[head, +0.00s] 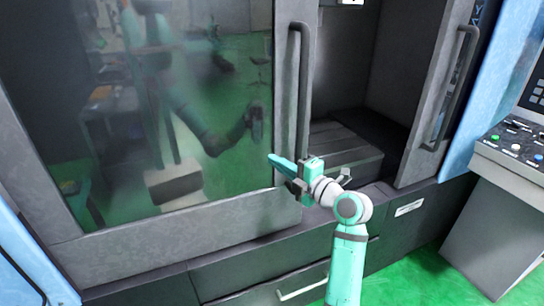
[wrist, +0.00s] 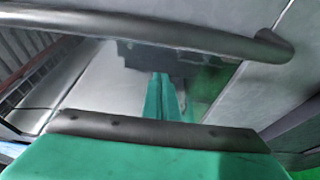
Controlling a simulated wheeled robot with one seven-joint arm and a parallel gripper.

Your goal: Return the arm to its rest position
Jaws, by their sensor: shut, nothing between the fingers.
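My gripper (head: 281,161) shows in the head view in front of the machine's left door, its green fingers pointing left. In the wrist view my gripper (wrist: 163,80) shows two green fingers lying together with nothing between them. My arm reaches up from the bottom of the head view and bends at a white joint. The left door's dark vertical handle (head: 300,95) is just above and behind my gripper. In the wrist view the handle (wrist: 150,35) crosses the top as a dark bar. I cannot tell whether my gripper touches the door.
The glass door (head: 150,215) stands left of an opening onto a dark block (head: 345,160) inside. A right door with its own handle (head: 455,85) borders the opening. A control panel (head: 515,148) stands at the right. Green floor (head: 430,280) lies in front, with a drawer handle (head: 303,288) low down.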

